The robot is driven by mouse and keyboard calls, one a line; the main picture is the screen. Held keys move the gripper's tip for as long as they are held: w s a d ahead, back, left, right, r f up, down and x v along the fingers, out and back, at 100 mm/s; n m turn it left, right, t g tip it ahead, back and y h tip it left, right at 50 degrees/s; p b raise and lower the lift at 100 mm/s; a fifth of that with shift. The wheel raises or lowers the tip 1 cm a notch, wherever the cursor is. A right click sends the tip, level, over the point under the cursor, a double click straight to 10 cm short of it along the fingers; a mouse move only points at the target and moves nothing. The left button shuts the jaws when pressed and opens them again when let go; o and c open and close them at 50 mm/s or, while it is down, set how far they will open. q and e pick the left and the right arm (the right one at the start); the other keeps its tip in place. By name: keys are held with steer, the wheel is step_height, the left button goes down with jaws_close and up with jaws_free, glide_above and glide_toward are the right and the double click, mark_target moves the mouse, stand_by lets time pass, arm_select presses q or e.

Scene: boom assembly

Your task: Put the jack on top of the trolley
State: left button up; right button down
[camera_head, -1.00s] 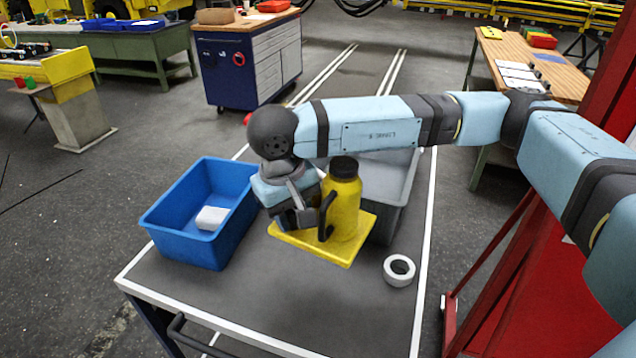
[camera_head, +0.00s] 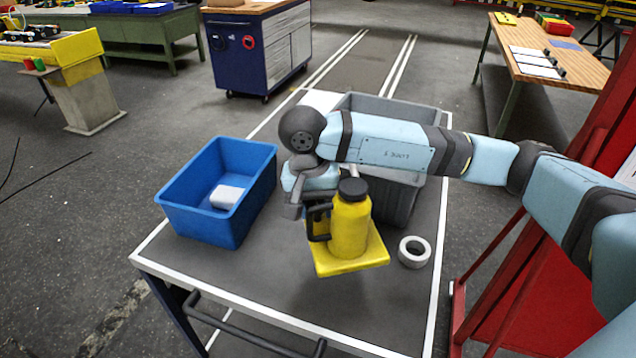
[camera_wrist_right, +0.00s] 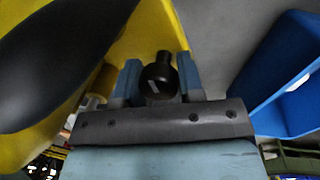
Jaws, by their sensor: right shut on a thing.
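The jack (camera_head: 350,228) is a yellow bottle-shaped body with a black cap on a flat yellow base plate, with a black handle at its left side. It stands upright over the grey top of the trolley (camera_head: 260,270), between the blue bin and the tape roll. I cannot tell whether its base touches the top. My right gripper (camera_head: 306,208) is shut on the jack at its black handle side. In the right wrist view the two fingers (camera_wrist_right: 158,80) close around a black knobbed part, with yellow behind. My left gripper is not in view.
A blue bin (camera_head: 190,214) with a white block (camera_head: 227,197) stands at the left on the trolley. A grey bin (camera_head: 405,205) is behind the jack, partly hidden by my arm. A white tape roll (camera_head: 414,252) lies right. The trolley's front area is clear.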

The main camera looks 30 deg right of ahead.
step_height(320, 180, down, 10)
steer(key=shift+r+p, duration=0.15)
steer(key=shift+p, duration=0.65)
steer(key=shift+f+p, duration=0.35)
steer(key=shift+f, duration=1.75)
